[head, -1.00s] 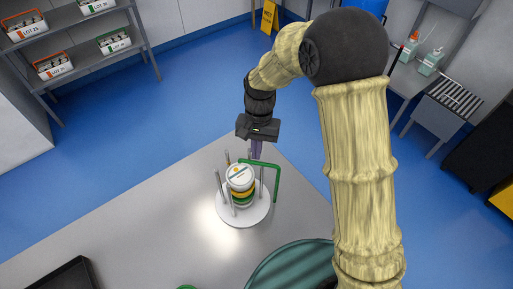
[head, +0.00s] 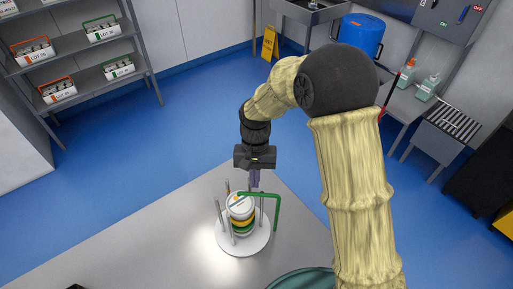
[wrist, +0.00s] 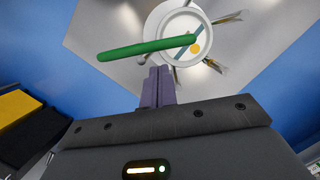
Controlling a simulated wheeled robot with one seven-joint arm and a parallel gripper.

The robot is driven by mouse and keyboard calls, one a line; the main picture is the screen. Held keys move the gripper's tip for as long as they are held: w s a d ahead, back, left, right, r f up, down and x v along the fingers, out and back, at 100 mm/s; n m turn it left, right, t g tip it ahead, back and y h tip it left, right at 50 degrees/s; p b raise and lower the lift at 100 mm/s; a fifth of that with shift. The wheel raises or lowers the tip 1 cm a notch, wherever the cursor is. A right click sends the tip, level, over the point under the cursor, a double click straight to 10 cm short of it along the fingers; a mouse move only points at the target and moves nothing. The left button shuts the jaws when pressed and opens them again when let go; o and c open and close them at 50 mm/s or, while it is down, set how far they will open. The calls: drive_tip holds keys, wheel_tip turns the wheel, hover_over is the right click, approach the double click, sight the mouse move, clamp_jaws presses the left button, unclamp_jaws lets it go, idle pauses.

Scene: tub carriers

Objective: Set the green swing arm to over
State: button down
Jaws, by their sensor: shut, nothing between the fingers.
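The green swing arm (head: 262,195) is a bent bar on an upright green post at the right of the carrier (head: 243,243), which has a round white base and grey rods. The bar runs left, and its free end overlaps the edge of the white lid (head: 238,207) on a stack of tubs with yellow and green bands. In the wrist view the swing arm (wrist: 145,48) also crosses onto the lid (wrist: 182,30). My gripper (head: 254,184) is shut and empty, just behind the bar. Whether its fingers (wrist: 158,72) touch the bar, I cannot tell.
The carrier stands on a grey table (head: 150,250) near its far corner. A teal round thing (head: 305,281) is at the front edge of view. Shelves (head: 85,65) with lot-marked carriers stand at the back left. The table left of the carrier is clear.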

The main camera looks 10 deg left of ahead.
drive_tip(key=w+b+v, duration=0.2)
drive_tip(key=v, duration=0.8)
drive_tip(key=shift+w+b, duration=0.25)
drive_tip(key=shift+b, duration=0.1)
drive_tip(key=shift+s+f, duration=0.1)
drive_tip(key=shift+s, duration=0.1)
drive_tip(key=s+d+f+t, duration=0.1)
drive_tip(key=s+d+t, duration=0.1)
drive_tip(key=d, duration=0.7)
drive_tip(key=s+d+f+m+t, duration=0.1)
drive_tip(key=s+d, duration=0.3)
drive_tip(key=d, duration=0.4)
drive_tip(key=s+d+f+m+t, duration=0.1)
drive_tip(key=s+d+f+t, duration=0.1)
drive_tip(key=d, duration=0.7)
drive_tip(key=shift+s+d+f+t+y+b, duration=0.35)
drive_tip(key=shift+s+f+b, duration=0.1)
drive_tip(key=shift+s, duration=0.5)
